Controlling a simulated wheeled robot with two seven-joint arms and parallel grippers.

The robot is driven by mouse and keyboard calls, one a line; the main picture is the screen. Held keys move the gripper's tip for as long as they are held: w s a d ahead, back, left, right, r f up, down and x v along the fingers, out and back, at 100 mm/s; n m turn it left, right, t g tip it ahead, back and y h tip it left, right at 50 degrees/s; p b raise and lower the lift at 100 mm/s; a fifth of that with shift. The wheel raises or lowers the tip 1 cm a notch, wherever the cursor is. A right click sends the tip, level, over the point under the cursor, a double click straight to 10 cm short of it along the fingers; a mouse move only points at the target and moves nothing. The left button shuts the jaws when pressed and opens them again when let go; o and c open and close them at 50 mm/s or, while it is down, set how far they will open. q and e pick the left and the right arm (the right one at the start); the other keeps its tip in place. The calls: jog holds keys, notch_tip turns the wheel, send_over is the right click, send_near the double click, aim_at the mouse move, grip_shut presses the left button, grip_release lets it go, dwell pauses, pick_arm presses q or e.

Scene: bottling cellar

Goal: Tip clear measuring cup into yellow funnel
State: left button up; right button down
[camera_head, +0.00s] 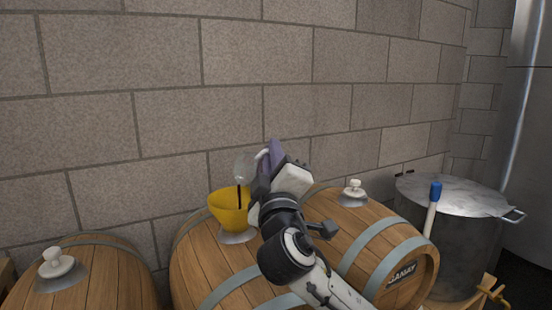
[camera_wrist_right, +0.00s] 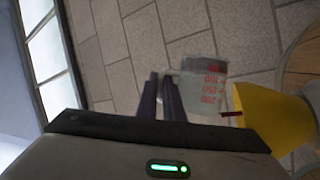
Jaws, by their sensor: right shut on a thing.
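The clear measuring cup (camera_head: 243,165) is tilted above the yellow funnel (camera_head: 228,213). A thin dark stream runs down from the cup into the funnel's mouth. The funnel stands upright in the top of the middle barrel. My right gripper (camera_head: 265,160) is shut on the cup, just right of and above the funnel. In the right wrist view, the gripper's fingers (camera_wrist_right: 168,98) are at the handle of the cup (camera_wrist_right: 208,88), which has red markings. Dark red liquid is at its lip beside the funnel (camera_wrist_right: 272,115). My left gripper is not in view.
The middle barrel (camera_head: 195,262) stands between a left barrel (camera_head: 110,275) and a right barrel (camera_head: 340,235), each side one with a white bung. A lidded steel pot (camera_head: 465,240) stands at the right. A block wall (camera_head: 180,110) is close behind.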

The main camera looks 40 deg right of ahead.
jog(key=shift+w+a+r+n+t+y+b, duration=0.1)
jog(key=shift+a+r+n+t+y+b, duration=0.25)
jog(key=shift+a+n+t, duration=0.65)
jog(key=shift+s+a+r+n+t+y+b, duration=0.1)
jog(key=shift+a+r+n+t+y+b, duration=0.2)
jog(key=shift+n, duration=1.15)
jog(key=shift+w+a+r+n+t+y+b, duration=0.1)
jog(key=shift+a+r+n+t+y+b, duration=0.15)
jog(key=shift+a+n+t+y, duration=0.75)
jog(key=shift+d+n+h, duration=0.35)
jog(key=shift+n+h, duration=0.1)
